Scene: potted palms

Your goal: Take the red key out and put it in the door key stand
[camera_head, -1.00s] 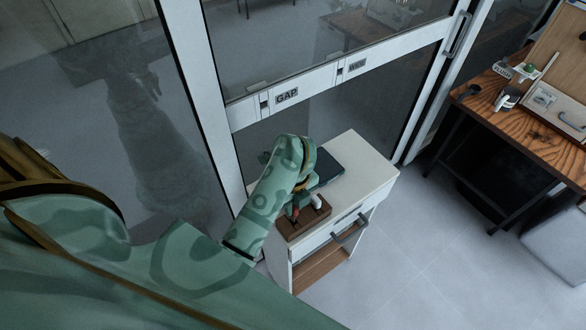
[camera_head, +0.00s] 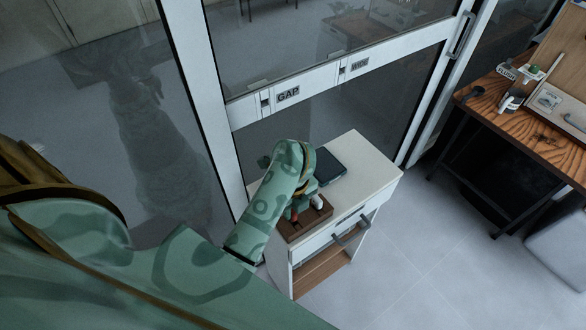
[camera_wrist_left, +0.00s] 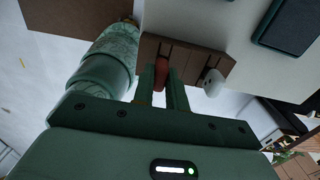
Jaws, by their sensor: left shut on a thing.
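The brown wooden key stand (camera_head: 312,222) sits on the white cabinet's top, near its front left corner. It also shows in the left wrist view with slots (camera_wrist_left: 195,60). My left gripper (camera_wrist_left: 162,82) is at the stand and shut on the red key (camera_wrist_left: 161,70), which shows between its two fingers. In the head view, the red key (camera_head: 295,214) is a small red patch under the gripper. I cannot tell how deep the key sits in its slot. A white key (camera_wrist_left: 212,82) stands to the right, apart from the fingers. My right gripper is not in view.
The white cabinet (camera_head: 368,165) has a dark handle (camera_head: 352,231) in front and an open brown shelf below. A dark flat box (camera_head: 329,166) lies behind the stand. A glass door with a white frame (camera_head: 215,105) stands close behind. A wooden desk (camera_head: 520,125) is at right.

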